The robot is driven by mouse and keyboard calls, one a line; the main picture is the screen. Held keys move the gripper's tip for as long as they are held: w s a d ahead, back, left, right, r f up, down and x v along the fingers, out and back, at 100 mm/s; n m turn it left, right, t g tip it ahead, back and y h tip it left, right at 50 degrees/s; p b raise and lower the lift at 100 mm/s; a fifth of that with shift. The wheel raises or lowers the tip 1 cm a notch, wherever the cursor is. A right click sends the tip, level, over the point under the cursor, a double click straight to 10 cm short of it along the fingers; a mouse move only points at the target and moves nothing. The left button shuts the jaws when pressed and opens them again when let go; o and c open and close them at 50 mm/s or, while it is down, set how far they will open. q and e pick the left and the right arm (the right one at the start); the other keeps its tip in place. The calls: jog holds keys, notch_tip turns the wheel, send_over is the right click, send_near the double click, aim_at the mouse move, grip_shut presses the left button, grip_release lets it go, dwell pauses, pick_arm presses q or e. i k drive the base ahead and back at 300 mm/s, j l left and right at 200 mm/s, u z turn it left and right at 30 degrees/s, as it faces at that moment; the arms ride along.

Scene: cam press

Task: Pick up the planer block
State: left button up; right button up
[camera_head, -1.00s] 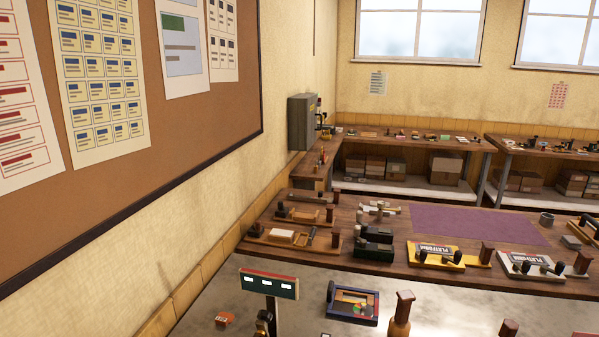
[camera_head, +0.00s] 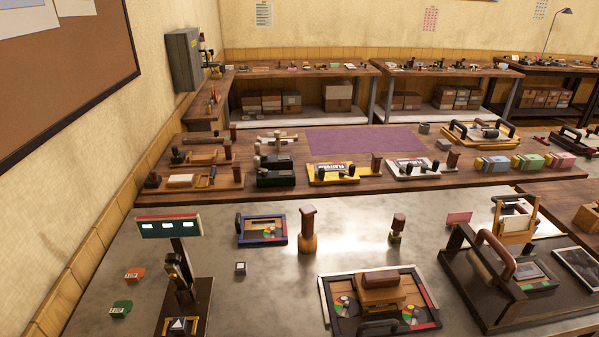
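A wooden block with a dark brown rounded top (camera_head: 380,288) sits on a framed dark tray (camera_head: 425,292) at the front of the near metal-topped bench. It looks most like the planer block, but I cannot be sure from this view. The tray has coloured round dials on either side of the block and a dark handle at its front edge. Neither of my grippers shows in the head view.
A display stand (camera_head: 172,228) rises at the left. A blue-framed tray (camera_head: 262,229), a wooden post stamp (camera_head: 308,232) and a smaller stamp (camera_head: 397,229) stand behind the block. A dark press (camera_head: 500,270) is at the right. Bare metal (camera_head: 350,220) lies between them.

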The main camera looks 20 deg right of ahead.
aim_at(384, 286)
jog(key=z, duration=1.2)
